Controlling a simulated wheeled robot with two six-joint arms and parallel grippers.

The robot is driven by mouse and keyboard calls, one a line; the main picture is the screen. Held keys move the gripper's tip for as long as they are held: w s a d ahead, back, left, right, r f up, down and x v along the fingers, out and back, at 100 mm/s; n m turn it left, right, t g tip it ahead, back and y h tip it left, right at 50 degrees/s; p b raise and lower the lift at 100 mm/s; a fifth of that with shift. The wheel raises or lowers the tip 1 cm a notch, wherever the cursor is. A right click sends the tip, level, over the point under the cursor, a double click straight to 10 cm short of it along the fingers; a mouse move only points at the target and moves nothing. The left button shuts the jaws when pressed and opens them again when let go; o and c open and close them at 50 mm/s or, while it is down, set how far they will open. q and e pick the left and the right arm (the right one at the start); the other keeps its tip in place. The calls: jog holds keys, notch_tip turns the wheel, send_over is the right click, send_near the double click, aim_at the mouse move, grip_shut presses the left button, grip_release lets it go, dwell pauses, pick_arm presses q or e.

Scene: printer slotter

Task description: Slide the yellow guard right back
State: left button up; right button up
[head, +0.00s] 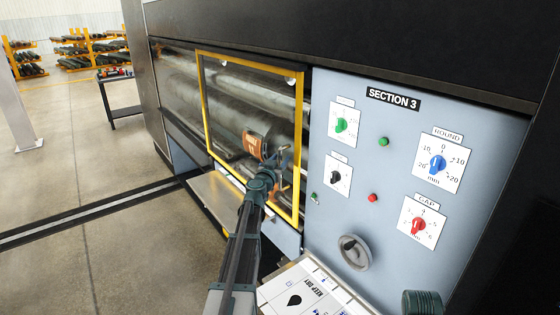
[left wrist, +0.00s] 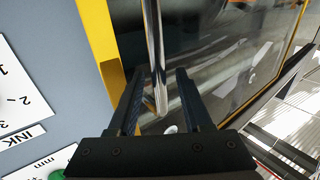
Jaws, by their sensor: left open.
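The yellow guard (head: 205,108) is a yellow-edged clear panel in front of the rollers, its right edge against the grey control panel in the head view. In the left wrist view its yellow edge (left wrist: 97,38) stands at the left of an upright shiny metal bar (left wrist: 155,55), which looks like the guard's handle. My left gripper (head: 279,158) is at the lower right part of the guard. In the left wrist view my left gripper (left wrist: 158,88) is open, with the bar's lower end between its fingers; contact cannot be told.
The grey control panel (head: 330,250) with coloured knobs and a handwheel (head: 354,252) is right of the guard. A white labelled box (head: 305,290) lies below it. Another clear section (head: 173,85) with rollers is left of the guard. Open floor lies at left.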

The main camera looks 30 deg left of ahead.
pick_arm(q)
grip_shut()
dwell(1.3)
